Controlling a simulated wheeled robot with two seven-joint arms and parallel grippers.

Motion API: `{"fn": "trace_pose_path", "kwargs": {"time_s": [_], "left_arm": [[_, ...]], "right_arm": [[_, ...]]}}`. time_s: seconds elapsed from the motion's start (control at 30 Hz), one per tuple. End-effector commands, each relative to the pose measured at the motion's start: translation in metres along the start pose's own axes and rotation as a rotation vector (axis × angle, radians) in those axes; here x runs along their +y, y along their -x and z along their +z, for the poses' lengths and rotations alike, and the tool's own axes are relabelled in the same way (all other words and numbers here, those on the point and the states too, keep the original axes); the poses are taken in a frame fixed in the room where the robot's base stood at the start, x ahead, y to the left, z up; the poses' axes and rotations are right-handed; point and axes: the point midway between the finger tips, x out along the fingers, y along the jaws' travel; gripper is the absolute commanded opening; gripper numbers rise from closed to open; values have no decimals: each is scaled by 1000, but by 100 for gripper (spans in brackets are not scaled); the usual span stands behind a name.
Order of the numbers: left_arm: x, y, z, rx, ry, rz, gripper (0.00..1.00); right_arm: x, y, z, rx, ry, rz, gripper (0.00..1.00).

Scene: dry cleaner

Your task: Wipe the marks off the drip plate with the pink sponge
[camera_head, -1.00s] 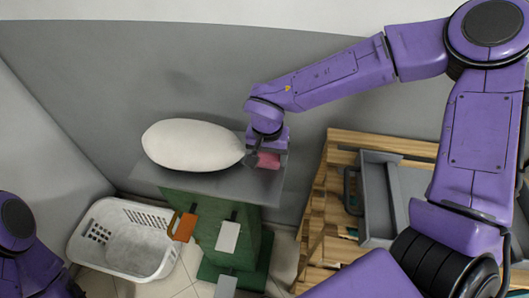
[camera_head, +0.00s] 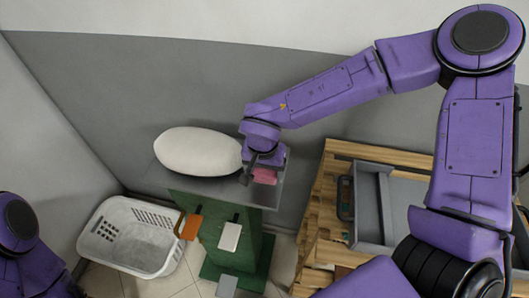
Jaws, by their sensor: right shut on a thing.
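The pink sponge (camera_head: 265,176) shows at the right end of the grey plate on the green stand. My right gripper (camera_head: 256,170) points down over this end and is shut on the sponge. The grey drip plate (camera_head: 232,192) is partly covered by a white padded form (camera_head: 198,152) and by my gripper. I cannot make out any marks on its bare part, and I cannot tell whether the sponge touches it. My left arm shows at the lower left edge; its gripper is out of the frame.
A white laundry basket (camera_head: 130,238) stands on the floor left of the green stand (camera_head: 240,246). An orange pedal (camera_head: 192,226) and a white one (camera_head: 230,237) stick out from the stand. A wooden table (camera_head: 318,225) with a grey tray (camera_head: 370,205) is at the right.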

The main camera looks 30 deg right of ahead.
Motion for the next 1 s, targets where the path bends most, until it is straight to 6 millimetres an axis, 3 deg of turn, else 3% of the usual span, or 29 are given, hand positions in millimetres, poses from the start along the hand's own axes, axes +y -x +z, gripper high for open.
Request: {"fn": "trace_pose_path", "kwargs": {"time_s": [0.23,0.5,1.0], "left_arm": [[-2,20,-8,0,0,0,69],[-1,15,-6,0,0,0,69],[-1,15,-6,0,0,0,69]], "right_arm": [[1,27,-4,1,-4,-2,50],[1,43,-6,1,-3,-2,50],[1,46,-6,1,-3,-1,50]]}}
